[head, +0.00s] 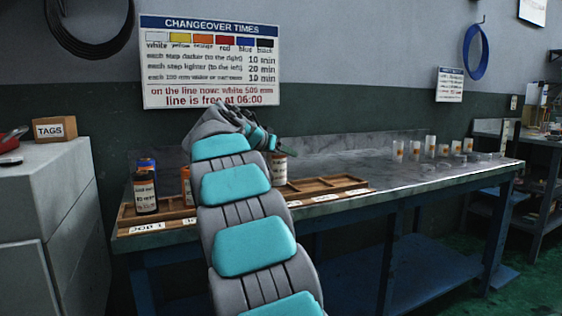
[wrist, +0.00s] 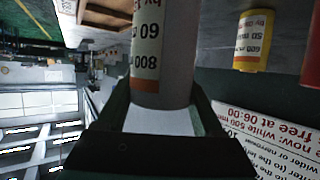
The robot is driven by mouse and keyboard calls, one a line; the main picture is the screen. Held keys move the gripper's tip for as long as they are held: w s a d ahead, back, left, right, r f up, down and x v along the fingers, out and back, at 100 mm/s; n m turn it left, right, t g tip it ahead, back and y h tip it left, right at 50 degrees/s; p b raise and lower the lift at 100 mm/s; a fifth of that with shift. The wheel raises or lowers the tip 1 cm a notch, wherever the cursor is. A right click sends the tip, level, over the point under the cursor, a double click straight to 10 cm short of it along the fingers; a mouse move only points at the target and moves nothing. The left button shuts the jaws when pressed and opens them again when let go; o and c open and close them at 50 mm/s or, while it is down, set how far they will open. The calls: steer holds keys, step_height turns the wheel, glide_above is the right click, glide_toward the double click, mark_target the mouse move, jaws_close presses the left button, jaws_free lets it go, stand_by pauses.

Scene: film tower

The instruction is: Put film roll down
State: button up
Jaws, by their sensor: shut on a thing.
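My gripper (head: 264,142) is over the bench, seen from behind my arm in the head view. It is shut on a white film roll (head: 280,168) with an orange-and-white label. The held roll (wrist: 160,60) fills the middle of the wrist view between the fingers. It hangs at the wooden tray (head: 325,186) with card-marked slots; I cannot tell whether its base touches. A dark roll (head: 145,190) and an orange roll (head: 187,184) stand in the tray's left part. The wrist view also shows a yellow roll (wrist: 253,42) and a red roll (wrist: 312,55). My arm hides part of the tray.
The tray's right part looks empty. Several small white-and-orange pieces (head: 430,147) stand on the bench (head: 400,175) further right. A changeover times sign (head: 210,60) hangs on the wall behind. A grey cabinet (head: 45,200) with a TAGS box (head: 55,129) stands left.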

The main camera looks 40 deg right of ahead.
mark_target(281, 162)
steer(key=shift+f, duration=1.35)
steer(key=shift+f, duration=0.15)
steer(key=o, duration=1.5)
steer(key=shift+o, duration=0.2)
steer(key=shift+a+r, duration=0.2)
steer(key=b+v, duration=0.1)
steer(key=v, duration=1)
steer(key=shift+s+a, duration=0.2)
steer(key=shift+a, duration=0.05)
steer(key=shift+r, duration=0.15)
steer(key=shift+a, duration=0.1)
